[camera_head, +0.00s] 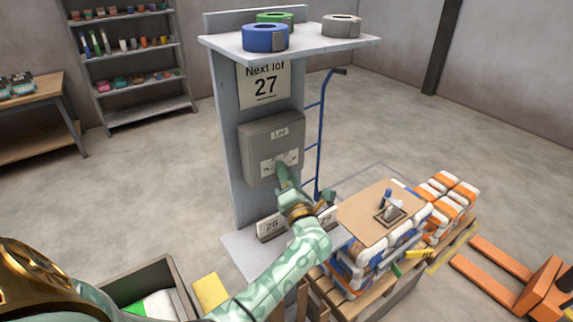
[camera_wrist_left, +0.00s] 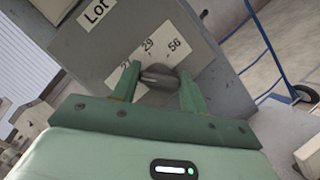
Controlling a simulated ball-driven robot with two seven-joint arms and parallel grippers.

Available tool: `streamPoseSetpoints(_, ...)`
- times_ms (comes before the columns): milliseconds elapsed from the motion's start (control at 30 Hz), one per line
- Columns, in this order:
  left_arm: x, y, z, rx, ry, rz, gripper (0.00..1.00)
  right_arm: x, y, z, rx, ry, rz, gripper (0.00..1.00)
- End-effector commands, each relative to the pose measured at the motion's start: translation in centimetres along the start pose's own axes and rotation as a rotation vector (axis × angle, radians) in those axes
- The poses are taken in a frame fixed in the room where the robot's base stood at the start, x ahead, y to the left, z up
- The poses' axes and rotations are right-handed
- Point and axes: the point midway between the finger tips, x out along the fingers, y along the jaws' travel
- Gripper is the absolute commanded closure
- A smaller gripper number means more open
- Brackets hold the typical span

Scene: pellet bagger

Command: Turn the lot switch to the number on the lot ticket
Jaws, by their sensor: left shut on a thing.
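The lot ticket (camera_head: 265,83) reads "Next lot 27" and hangs on the grey post under the top shelf. Below it is a grey box (camera_head: 256,137) labelled "Lot". Its white number plate shows 27, 29 and 56 in the left wrist view (camera_wrist_left: 146,48). The dark grey switch knob (camera_wrist_left: 157,76) sits between the fingers of my left gripper (camera_wrist_left: 160,82), which is shut on it. In the head view, my left gripper (camera_head: 283,172) covers the knob. I cannot tell which number the knob points at. My right gripper is out of view.
The top shelf (camera_head: 300,45) holds blue, green and grey tape rolls. Number cards (camera_head: 271,226) stand on the lower ledge. A blue hand truck (camera_head: 321,130) stands behind the post. Stacked bags on a pallet (camera_head: 372,262) and an orange pallet jack (camera_head: 543,290) are at right.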

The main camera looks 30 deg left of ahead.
Motion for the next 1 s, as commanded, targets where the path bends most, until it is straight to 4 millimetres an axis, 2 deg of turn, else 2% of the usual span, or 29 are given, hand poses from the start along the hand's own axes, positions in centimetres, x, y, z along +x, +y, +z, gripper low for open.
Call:
streamPoseSetpoints(33, 0.1, 0.5, 0.4, 0.028, 0.000, -0.013, 0.79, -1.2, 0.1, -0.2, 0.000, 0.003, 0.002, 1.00)
streamPoseSetpoints(100, 0.1, 0.5, 0.3, 0.070, 0.001, -0.031, 0.79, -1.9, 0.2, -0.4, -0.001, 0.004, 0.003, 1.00)
streamPoseSetpoints(333, 0.0, 0.3, 0.2, 0.169, 0.000, -0.071, 0.79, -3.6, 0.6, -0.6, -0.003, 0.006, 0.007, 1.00)
streamPoseSetpoints(967, 0.0, 0.0, 0.0, 0.218, -0.001, -0.090, 0.79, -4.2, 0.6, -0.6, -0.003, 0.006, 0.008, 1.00)
streamPoseSetpoints(1000, 0.0, 0.0, 0.0, 0.218, -0.001, -0.090, 0.48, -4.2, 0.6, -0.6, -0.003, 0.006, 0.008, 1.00)
